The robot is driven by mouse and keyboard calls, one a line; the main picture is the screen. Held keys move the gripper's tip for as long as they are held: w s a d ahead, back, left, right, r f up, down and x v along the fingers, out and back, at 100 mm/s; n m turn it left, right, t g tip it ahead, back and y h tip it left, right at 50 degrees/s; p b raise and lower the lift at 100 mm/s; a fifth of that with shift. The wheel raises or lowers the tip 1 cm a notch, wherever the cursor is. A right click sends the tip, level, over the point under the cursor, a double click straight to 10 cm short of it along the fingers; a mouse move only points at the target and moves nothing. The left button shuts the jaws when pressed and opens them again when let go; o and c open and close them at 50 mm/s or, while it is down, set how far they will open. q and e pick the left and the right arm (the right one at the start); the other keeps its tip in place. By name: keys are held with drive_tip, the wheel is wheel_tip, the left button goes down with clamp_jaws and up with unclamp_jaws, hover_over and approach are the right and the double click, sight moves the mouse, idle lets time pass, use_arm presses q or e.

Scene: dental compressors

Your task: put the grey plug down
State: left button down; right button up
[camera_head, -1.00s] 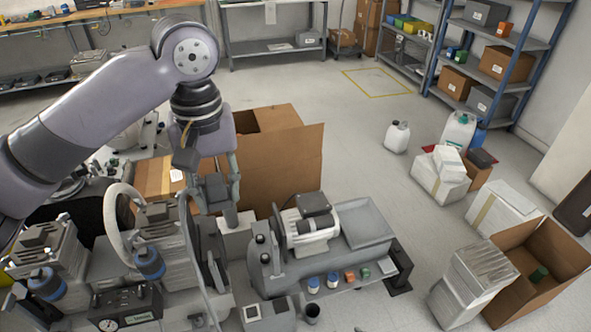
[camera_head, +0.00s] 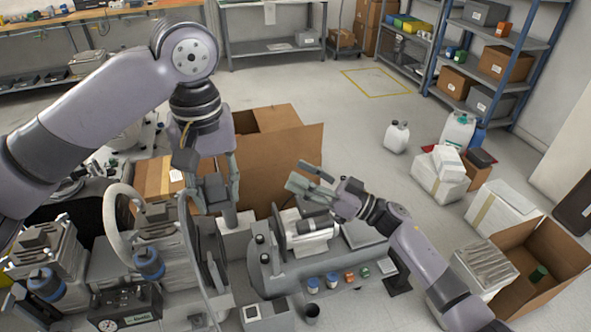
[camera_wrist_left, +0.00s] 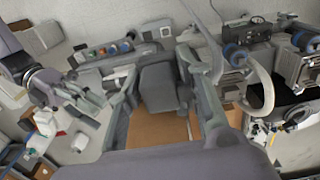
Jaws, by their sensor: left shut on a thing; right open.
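The grey plug (camera_head: 214,187) is a dark grey block held between the fingers of my left gripper (camera_head: 222,200), above the compressor bench and in front of the cardboard box. In the left wrist view the plug (camera_wrist_left: 160,86) sits between the two fingers, and the gripper is shut on it. I cannot tell whether its lower end touches anything. My right gripper (camera_head: 303,179) is open and empty, to the right of the plug, above the motor unit. It also shows at the left of the left wrist view (camera_wrist_left: 88,98).
A motor unit (camera_head: 306,231) on a grey base stands right of the plug, with small coloured parts in front. Compressors and a white hose (camera_head: 113,215) crowd the left. An open cardboard box (camera_head: 285,165) stands behind. Floor to the right is partly clear.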

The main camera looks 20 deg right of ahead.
drive_tip(key=s+a+r+n+g+y, duration=0.3)
drive_tip(key=s+r+n+g, duration=0.2)
drive_tip(key=r+g, duration=0.25)
drive_tip(key=n+g+h, duration=0.2)
drive_tip(key=n+g, duration=0.2)
drive_tip(key=g, duration=0.1)
approach(225, 186)
drive_tip(key=a, duration=1)
drive_tip(key=shift+a+r, duration=0.3)
drive_tip(key=shift+c, duration=0.4)
drive_tip(key=shift+s, duration=0.1)
clamp_jaws()
use_arm(q)
drive_tip(key=c, duration=1.1)
unclamp_jaws()
drive_tip(key=shift+o, duration=0.2)
